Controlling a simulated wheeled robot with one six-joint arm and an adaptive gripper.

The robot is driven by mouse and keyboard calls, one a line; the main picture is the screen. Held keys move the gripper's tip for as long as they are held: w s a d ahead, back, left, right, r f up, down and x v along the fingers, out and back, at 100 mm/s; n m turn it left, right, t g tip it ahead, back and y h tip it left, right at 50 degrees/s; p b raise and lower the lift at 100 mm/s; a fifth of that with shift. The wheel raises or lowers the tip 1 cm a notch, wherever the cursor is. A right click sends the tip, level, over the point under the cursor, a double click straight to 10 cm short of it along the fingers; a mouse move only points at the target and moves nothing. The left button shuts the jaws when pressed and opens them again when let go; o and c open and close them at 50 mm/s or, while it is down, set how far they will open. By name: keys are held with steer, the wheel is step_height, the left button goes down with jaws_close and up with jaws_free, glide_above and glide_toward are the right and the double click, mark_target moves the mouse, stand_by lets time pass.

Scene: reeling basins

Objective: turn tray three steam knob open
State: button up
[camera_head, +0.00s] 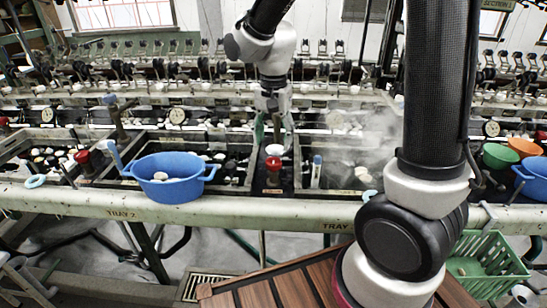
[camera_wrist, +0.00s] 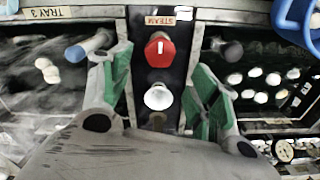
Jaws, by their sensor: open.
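The red steam knob (camera_wrist: 160,50) with a short white mark on its face shows in the wrist view below a STEAM label (camera_wrist: 160,20). It also shows in the head view (camera_head: 273,164), on the dark panel between two basins. A TRAY 3 label (camera_wrist: 46,13) is at the upper left of the wrist view. My gripper (camera_head: 268,130) points down just above and behind the knob in the head view. In the wrist view its green-padded fingers (camera_wrist: 160,85) are apart, with the knob lying ahead between them, apparently untouched. A white round handle (camera_wrist: 158,97) also lies between the fingers.
A blue tub (camera_head: 168,178) sits on the front rail to the left. Its edge shows at the wrist view's upper right. Basins with pale cocoons and steam lie on both sides. Green and orange bowls (camera_head: 500,155) stand at the right. A green crate (camera_head: 485,262) is below.

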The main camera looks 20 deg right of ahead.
mark_target(274, 159)
step_height(274, 159, down, 7)
stand_by(0.3)
steer(key=c, duration=1)
